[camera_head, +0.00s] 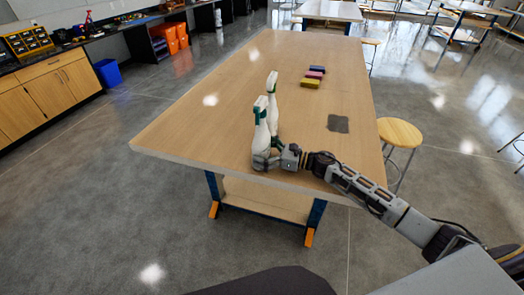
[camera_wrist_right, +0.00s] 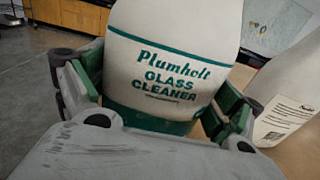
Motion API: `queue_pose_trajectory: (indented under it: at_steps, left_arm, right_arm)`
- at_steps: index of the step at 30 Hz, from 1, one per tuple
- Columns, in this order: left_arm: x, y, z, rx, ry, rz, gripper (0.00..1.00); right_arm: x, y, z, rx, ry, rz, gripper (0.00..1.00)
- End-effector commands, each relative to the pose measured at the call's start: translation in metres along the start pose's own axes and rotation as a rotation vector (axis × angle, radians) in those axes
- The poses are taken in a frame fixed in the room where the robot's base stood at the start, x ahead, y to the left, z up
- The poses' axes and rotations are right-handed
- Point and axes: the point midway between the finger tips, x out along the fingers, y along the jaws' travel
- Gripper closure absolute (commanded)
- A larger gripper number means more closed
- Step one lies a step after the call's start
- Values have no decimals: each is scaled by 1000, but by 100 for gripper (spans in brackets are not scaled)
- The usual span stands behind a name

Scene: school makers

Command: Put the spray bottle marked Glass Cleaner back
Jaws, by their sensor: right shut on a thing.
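I cannot tell whether the held bottle touches the table. My left gripper is not in view.
On the table (camera_head: 215,125) are purple, pink and yellow blocks (camera_head: 311,83) and a dark grey square (camera_head: 338,124). A wooden stool (camera_head: 399,133) stands at the right side. The table's left part is clear. Cabinets and a blue bin (camera_head: 108,73) are at the left.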

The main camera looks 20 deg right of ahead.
Motion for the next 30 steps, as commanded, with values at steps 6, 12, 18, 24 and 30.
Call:
queue_pose_trajectory:
  at_steps: [6,12,18,24,30]
  left_arm:
    - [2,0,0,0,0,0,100]
    - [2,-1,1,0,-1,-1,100]
    - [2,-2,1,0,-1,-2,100]
    - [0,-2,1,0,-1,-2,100]
    - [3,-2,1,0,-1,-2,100]
  right_arm:
    - [0,0,1,-2,-4,0,61]
    - [0,0,-1,0,0,0,0]
    - [0,0,-1,0,0,0,0]
    - [0,0,0,0,1,0,0]
    - [-10,0,-2,0,2,-1,0]
